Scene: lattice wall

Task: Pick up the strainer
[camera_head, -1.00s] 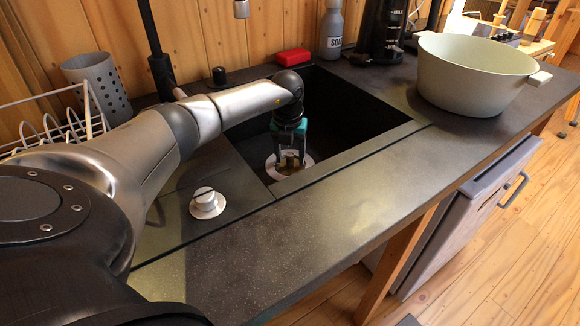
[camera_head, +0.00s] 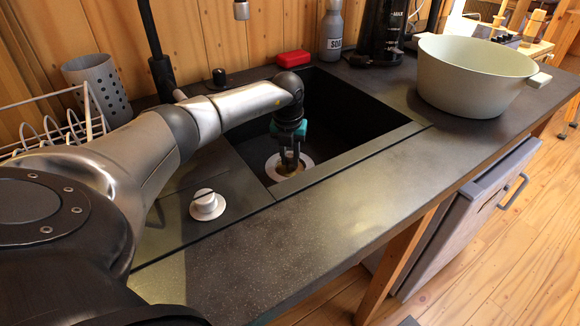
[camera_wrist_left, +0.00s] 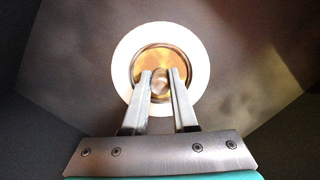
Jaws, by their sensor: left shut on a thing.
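The strainer (camera_wrist_left: 143,62) is a round, brassy metal basket with a small central knob. It sits inside the white drain ring (camera_wrist_left: 200,62) in the sink floor. My left gripper (camera_head: 290,164) points down into the sink over the drain. In the left wrist view its two fingers (camera_wrist_left: 160,76) are shut on the strainer's knob, one on each side. The strainer still appears seated within the ring. In the head view the fingers hide most of it. My right gripper is not in view.
The dark sink (camera_head: 345,112) has walls close around my left gripper. A white knob (camera_head: 204,202) stands on the counter at its left. A large pale pot (camera_head: 470,80), red sponge (camera_head: 293,58) and soap bottle (camera_head: 332,32) stand around it. The front counter is clear.

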